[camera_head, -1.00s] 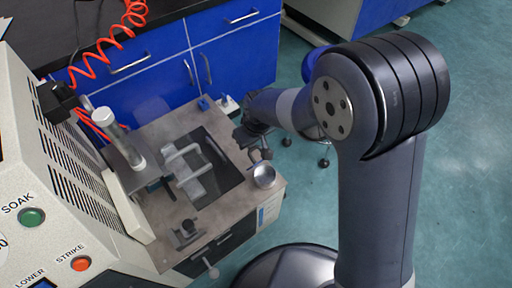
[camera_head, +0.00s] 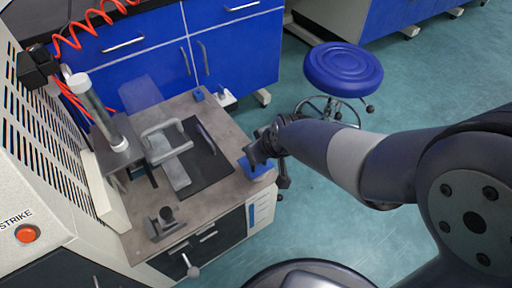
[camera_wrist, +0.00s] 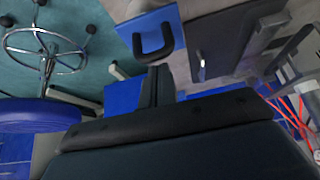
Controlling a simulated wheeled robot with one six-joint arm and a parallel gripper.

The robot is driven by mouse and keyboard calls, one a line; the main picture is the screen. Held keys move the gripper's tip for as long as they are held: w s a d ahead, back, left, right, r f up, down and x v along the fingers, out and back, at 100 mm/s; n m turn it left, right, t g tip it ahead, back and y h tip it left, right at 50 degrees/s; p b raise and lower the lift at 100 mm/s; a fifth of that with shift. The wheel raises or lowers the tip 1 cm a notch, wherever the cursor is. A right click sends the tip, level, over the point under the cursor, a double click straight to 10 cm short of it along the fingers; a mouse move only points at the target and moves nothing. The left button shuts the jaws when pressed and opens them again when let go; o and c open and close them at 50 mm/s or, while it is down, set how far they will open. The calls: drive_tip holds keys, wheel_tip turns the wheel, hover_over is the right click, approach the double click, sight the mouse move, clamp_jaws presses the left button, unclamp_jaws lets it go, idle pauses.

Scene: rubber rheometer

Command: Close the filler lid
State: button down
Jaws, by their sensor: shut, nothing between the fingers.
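A flat blue plate, which I take to be the filler lid (camera_head: 258,171), lies at the right corner of the bench top. In the wrist view the blue plate (camera_wrist: 178,25) carries a dark U-shaped handle (camera_wrist: 152,42). The silver bowl cannot be seen now; the plate lies about where it was. My gripper (camera_head: 260,152) is at the plate, partly hiding it in the head view. In the wrist view my gripper's fingers (camera_wrist: 157,72) are together and empty, just below the handle. I cannot tell whether they touch it, nor whether the plate is fully down.
A dark panel (camera_head: 212,160) with a metal handle lies left of the plate. A grey frame (camera_head: 172,160) stands beyond it. A small dark fixture (camera_head: 163,222) is at the near edge. A blue stool (camera_head: 343,68) stands on open floor to the right.

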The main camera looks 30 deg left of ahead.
drive_tip(key=shift+s+d+f+b, duration=0.4)
drive_tip(key=shift+d+f+b, duration=0.2)
drive_tip(key=shift+d+f, duration=0.2)
drive_tip(key=shift+f, duration=0.15)
wheel_tip(320, 180, up, 6)
drive_tip(key=w+a+p, duration=0.2)
drive_tip(key=a+p, duration=0.1)
drive_tip(key=s+d+r+p, duration=0.1)
drive_tip(key=s+d, duration=0.4)
drive_tip(key=d, duration=0.3)
drive_tip(key=shift+d, duration=0.35)
drive_tip(key=shift+w+a+r, duration=0.1)
drive_tip(key=shift+w+a, duration=0.05)
